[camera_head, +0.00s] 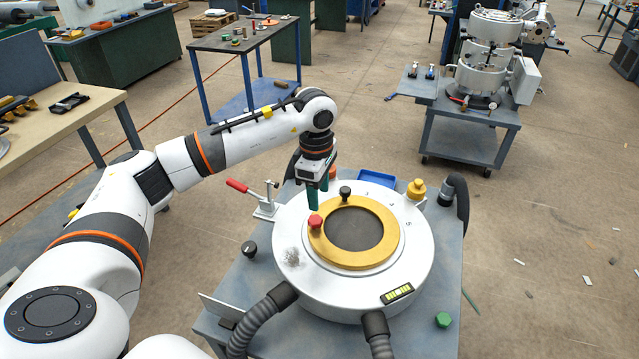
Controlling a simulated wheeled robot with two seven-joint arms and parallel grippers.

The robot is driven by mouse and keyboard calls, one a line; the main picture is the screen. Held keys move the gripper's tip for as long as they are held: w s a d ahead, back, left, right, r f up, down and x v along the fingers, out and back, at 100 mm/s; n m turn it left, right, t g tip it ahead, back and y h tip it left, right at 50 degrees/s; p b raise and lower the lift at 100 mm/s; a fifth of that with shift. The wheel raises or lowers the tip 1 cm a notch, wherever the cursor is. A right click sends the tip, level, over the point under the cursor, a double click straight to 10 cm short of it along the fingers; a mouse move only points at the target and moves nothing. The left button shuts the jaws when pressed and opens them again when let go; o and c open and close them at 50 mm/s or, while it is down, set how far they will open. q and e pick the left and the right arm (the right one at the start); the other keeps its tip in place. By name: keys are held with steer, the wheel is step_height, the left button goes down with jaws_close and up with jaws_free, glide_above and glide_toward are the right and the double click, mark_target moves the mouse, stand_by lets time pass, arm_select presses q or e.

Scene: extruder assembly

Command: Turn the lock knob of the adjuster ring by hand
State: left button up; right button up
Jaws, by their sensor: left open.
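The round white extruder head (290,230) stands on a blue-grey table with a gold adjuster ring (400,232) on top, around a dark centre disc. A red knob (315,222) sits at the ring's left edge and a black knob (345,192) at its back edge. I cannot tell for certain which is the lock knob. My left gripper (318,201) points down with its green fingers open and empty. In the picture it is just above the red knob, left of the black one; its exact height is unclear. My right gripper is out of view.
A red-handled toggle clamp (255,198) stands left of the head and a yellow knob (416,188) on its right. Two grey hoses (262,318) run off the front. A blue tray (378,178) lies behind. A loose black knob (249,248) and green knob (443,320) lie on the table.

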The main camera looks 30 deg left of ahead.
mark_target(315, 219)
arm_select(q)
steer(key=shift+a, duration=0.5)
steer(key=shift+f, duration=0.15)
step_height(315, 219, down, 8)
steer(key=b, duration=0.4)
steer(key=shift+r+b, duration=0.25)
steer(key=shift+b, duration=0.15)
steer(key=shift+r, duration=0.15)
steer(key=c, duration=0.8)
